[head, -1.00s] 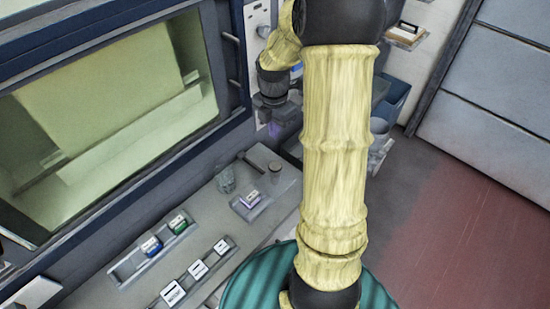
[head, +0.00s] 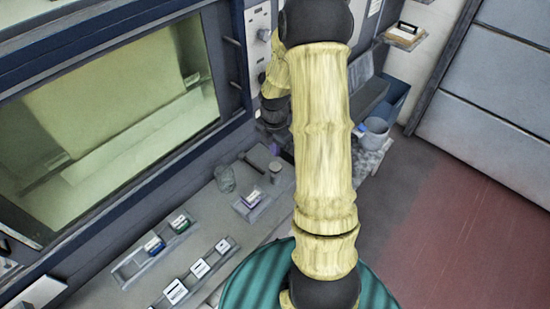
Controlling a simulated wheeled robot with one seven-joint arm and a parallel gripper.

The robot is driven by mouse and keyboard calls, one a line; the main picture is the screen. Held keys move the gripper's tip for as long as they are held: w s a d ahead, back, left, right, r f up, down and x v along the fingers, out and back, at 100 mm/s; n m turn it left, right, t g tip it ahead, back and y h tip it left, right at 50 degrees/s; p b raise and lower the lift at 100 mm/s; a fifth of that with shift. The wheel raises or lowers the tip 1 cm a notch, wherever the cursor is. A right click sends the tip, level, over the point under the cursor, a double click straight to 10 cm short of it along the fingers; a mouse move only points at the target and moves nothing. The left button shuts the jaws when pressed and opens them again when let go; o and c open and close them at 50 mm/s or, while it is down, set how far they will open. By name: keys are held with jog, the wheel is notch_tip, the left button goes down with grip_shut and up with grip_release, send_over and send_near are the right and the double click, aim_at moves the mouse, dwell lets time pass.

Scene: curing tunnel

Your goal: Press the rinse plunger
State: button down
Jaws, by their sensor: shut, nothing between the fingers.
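I cannot tell for sure which thing is the rinse plunger. A control panel with a round knob (head: 264,35) is on the wall beside the window. My gripper (head: 280,136) is shut and empty, above and behind the cylinder in the picture, in front of the wall below the panel. My own yellow arm hides much of it, and its fingertips are hard to make out.
A clear glass (head: 225,179) stands left of the cylinder. A small tray (head: 251,207) holds a purple block. A longer tray (head: 130,267) holds blue and green blocks, and several white-topped blocks sit in a front rack. Red floor is clear.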

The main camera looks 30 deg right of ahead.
aim_at(276, 167)
jog(key=shift+f+p, duration=1.15)
jog(key=shift+f, duration=2.05)
notch_tip(276, 167, down, 3)
jog(key=shift+r+b, duration=0.15)
jog(key=shift+b, duration=1)
jog(key=shift+s, duration=0.15)
notch_tip(276, 167, up, 4)
jog(key=p, duration=0.3)
jog(key=shift+r, duration=0.15)
notch_tip(276, 167, up, 10)
jog(key=b, duration=0.2)
jog(key=shift+b, duration=0.3)
